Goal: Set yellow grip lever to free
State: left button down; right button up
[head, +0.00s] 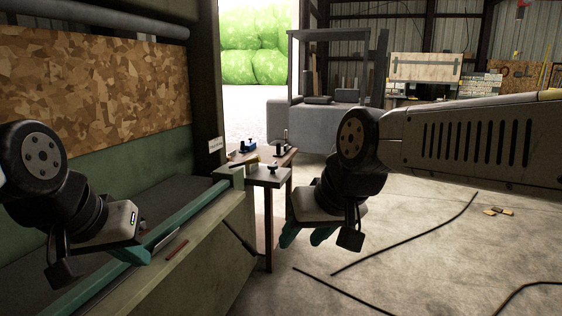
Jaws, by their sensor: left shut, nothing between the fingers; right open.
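A small table (268,178) stands in the middle, beyond the end of the green bench. On it are a blue fixture (248,146), a dark knob (272,168) and a small upright lever-like part (285,137). A thin yellowish piece (245,163) lies near the table's left side; I cannot tell whether it is the yellow grip lever or how it is set. My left gripper (132,253) is shut and empty over the bench, apart from the table. My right gripper (305,238) is open and empty, in front and right of the table.
The green bench (205,208) with a red stick (176,249) fills the left side. Black cables (410,236) cross the concrete floor, and small tan blocks (498,211) lie at right. A grey forklift-like shape (318,122) stands behind the table.

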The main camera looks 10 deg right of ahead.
aim_at(249, 162)
jog(key=z, duration=0.2)
jog(key=i+u, duration=0.1)
jog(key=u, duration=0.3)
jog(key=l+u, duration=0.15)
jog(key=u, duration=0.3)
jog(key=i+l+u, duration=0.15)
jog(key=u, duration=0.25)
jog(key=i+l+u, duration=0.2)
jog(key=l+u, duration=0.25)
jog(key=l, duration=0.5)
jog(key=l+u, duration=0.4)
jog(key=l, duration=0.6)
jog(key=l+u, duration=0.1)
jog(key=l, duration=2.45)
